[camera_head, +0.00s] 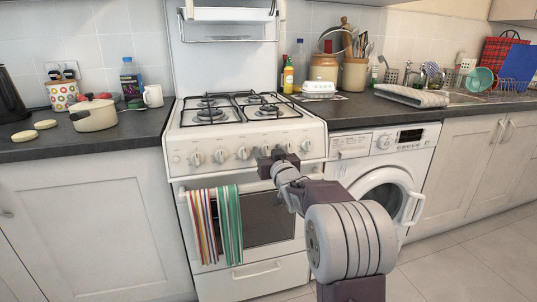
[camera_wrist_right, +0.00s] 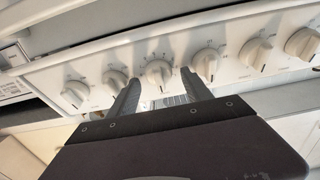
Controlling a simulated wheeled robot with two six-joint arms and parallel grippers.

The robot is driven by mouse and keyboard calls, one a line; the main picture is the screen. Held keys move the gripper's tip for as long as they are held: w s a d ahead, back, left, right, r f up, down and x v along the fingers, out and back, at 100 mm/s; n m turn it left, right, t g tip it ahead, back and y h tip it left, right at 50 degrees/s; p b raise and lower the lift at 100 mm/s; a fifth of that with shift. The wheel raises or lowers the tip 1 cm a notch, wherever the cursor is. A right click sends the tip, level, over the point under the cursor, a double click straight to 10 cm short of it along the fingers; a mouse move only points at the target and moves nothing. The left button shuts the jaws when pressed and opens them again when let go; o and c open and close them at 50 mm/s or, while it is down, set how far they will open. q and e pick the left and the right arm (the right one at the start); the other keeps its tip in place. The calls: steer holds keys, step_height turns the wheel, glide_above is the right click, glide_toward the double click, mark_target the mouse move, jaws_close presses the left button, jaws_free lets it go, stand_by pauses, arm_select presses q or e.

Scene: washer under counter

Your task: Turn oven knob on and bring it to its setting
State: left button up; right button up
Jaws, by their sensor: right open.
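The white cooker (camera_head: 250,128) has a row of several white knobs along its front panel. In the head view my right gripper (camera_head: 277,157) is at the right half of this row and hides part of it. In the right wrist view my right gripper (camera_wrist_right: 160,85) is open. A knob (camera_wrist_right: 159,74) with markings around it shows between the fingertips, just beyond them; I cannot tell whether they touch it. Neighbouring knobs (camera_wrist_right: 115,80) and (camera_wrist_right: 207,63) lie just outside the fingers on either side. My left gripper is not in view.
Striped towels (camera_head: 230,222) hang on the oven door below the knobs. The washer (camera_head: 385,160) stands right of the cooker. A pot (camera_head: 94,116) is on the left counter, and bottles and a folded towel (camera_head: 411,95) are on the right one. The floor in front is clear.

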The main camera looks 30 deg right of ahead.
jaws_close()
steer(key=shift+n, duration=0.3)
steer(key=n+y+p, duration=0.1)
steer(key=n, duration=0.1)
steer(key=n+y+p, duration=0.1)
steer(key=n, duration=0.2)
steer(key=shift+r, duration=0.15)
steer(key=shift+n+y+p, duration=0.7)
steer(key=shift+n+p, duration=0.4)
steer(key=shift+n, duration=1.3)
steer(key=shift+f, duration=0.2)
steer(key=shift+a, duration=0.1)
jaws_free()
